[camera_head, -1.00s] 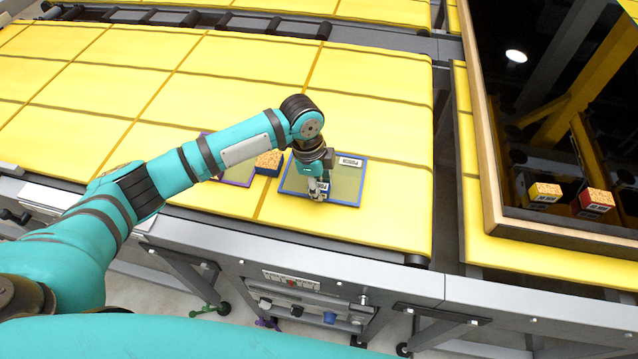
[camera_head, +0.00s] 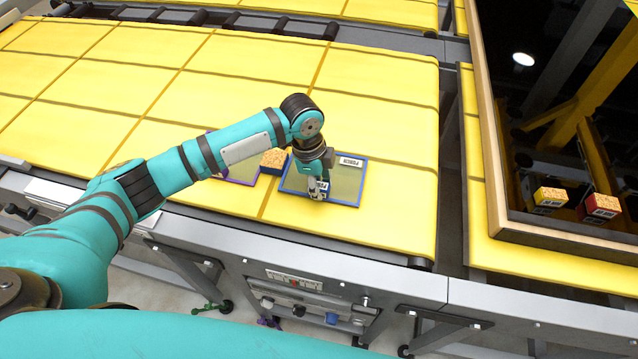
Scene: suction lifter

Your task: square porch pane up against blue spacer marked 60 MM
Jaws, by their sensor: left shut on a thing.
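The porch pane (camera_head: 347,184) is a greyish square with a blue edge and a white label reading PORCH. It lies flat on the yellow table near the front edge. My left gripper (camera_head: 317,192) points down over the pane's middle-left part. It is shut on a small suction lifter (camera_head: 324,184), mostly hidden by the fingers; whether its cup touches the pane I cannot tell. My right gripper is not in view.
A purple-edged pane (camera_head: 241,175) and another orange-topped block (camera_head: 273,162) lie left of the porch pane. A wooden frame (camera_head: 497,150) borders the dark opening. The far yellow table is clear.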

